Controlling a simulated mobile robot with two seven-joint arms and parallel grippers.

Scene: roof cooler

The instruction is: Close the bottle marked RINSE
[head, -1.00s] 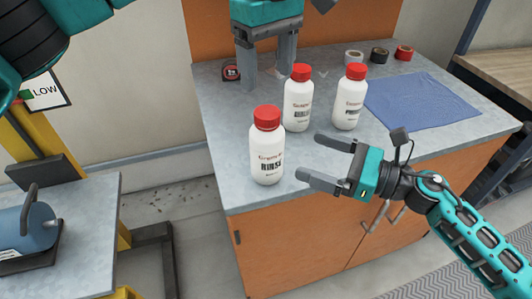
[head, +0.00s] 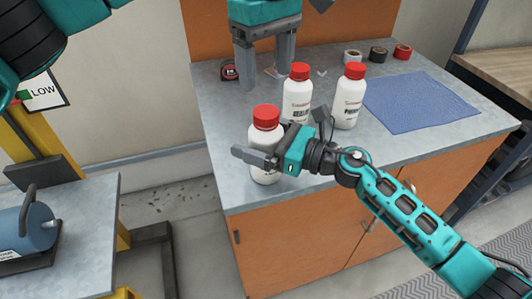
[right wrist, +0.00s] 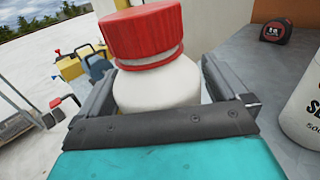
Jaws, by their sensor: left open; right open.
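The RINSE bottle (head: 263,137), white with a red cap (head: 266,112), stands upright at the counter's front left corner. My right gripper (head: 262,153) is open, with its fingers around the bottle's body; the near finger covers the label. In the right wrist view the bottle (right wrist: 158,88) is between the two open fingers. Its red cap (right wrist: 143,33) sits on the neck above them and looks slightly tilted there. My left gripper (head: 267,80) is open and empty, pointing down above the back left of the counter.
Two more white bottles with red caps, a middle one (head: 297,95) and a right one (head: 349,100), stand behind on the counter (head: 215,120). A blue cloth (head: 415,102) lies to the right. Tape rolls (head: 379,56) and a tape measure (head: 230,70) are at the back.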

